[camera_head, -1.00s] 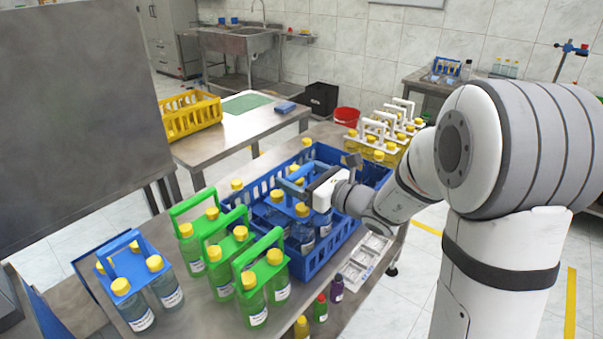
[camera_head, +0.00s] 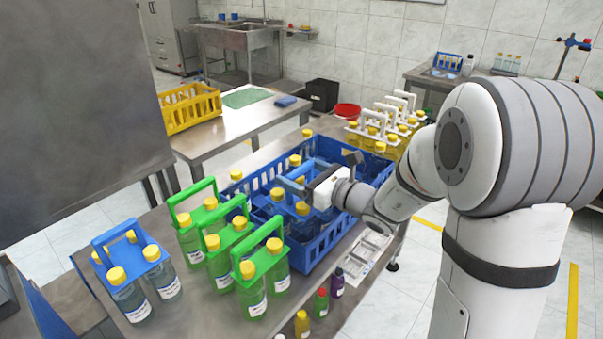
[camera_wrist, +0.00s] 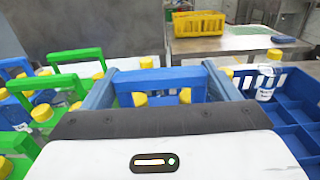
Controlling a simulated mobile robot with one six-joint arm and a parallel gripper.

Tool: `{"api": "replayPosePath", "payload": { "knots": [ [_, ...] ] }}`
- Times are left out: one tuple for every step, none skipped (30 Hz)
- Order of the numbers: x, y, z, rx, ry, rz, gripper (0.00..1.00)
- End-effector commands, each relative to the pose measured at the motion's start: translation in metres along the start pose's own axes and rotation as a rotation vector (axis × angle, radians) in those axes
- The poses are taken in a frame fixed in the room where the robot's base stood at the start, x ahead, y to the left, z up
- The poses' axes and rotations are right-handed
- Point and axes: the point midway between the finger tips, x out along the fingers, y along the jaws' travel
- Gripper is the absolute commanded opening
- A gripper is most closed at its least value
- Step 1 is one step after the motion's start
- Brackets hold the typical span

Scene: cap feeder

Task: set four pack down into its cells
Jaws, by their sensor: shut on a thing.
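My gripper (camera_head: 312,186) is shut on the handle of a blue four pack (camera_head: 290,186), with yellow-capped bottles (camera_head: 303,208). The pack is upright inside the outline of the blue crate (camera_head: 318,250), its lower part hidden behind the crate wall. I cannot tell whether it touches the cell floor. In the wrist view the blue handle (camera_wrist: 160,76) spans just beyond my gripper, with yellow caps under it. Empty crate cells (camera_wrist: 292,125) show on the right there.
Green-handled packs (camera_head: 236,240) stand left of the crate, close to it. Another blue pack (camera_head: 135,270) stands at the table's left. White-handled packs (camera_head: 385,125) stand behind.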

Motion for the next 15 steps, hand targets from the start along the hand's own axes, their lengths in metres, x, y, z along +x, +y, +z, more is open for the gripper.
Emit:
{"api": "replayPosePath", "payload": {
  "knots": [
    [0.0002, -0.0004, 0.0016, -0.003, -0.006, 0.0, 0.12],
    [0.0002, -0.0004, 0.0011, -0.003, -0.006, 0.0, 0.12],
    [0.0002, -0.0005, 0.0004, -0.003, -0.006, 0.0, 0.12],
    [0.0002, -0.0005, -0.0001, -0.003, -0.006, 0.0, 0.12],
    [0.0002, -0.0005, -0.0007, -0.003, -0.006, 0.0, 0.12],
    [0.0001, -0.0005, -0.0014, -0.003, -0.006, 0.0, 0.12],
    [0.0001, -0.0005, -0.0019, -0.003, -0.006, 0.0, 0.12],
    [0.0001, -0.0005, -0.0024, -0.003, -0.006, 0.0, 0.12],
    [0.0001, -0.0006, -0.0031, -0.003, -0.006, 0.0, 0.12],
    [0.0001, -0.0006, -0.0036, -0.003, -0.006, 0.0, 0.12],
    [0.0001, -0.0006, -0.0041, -0.003, -0.006, 0.0, 0.12],
    [0.0001, -0.0006, -0.0047, -0.003, -0.006, 0.0, 0.12],
    [0.0, -0.0006, -0.0052, -0.003, -0.006, -0.001, 0.12],
    [0.0, -0.0006, -0.0057, -0.003, -0.006, 0.0, 0.12],
    [0.0, -0.0007, -0.0064, -0.003, -0.006, -0.001, 0.12]
  ]
}}
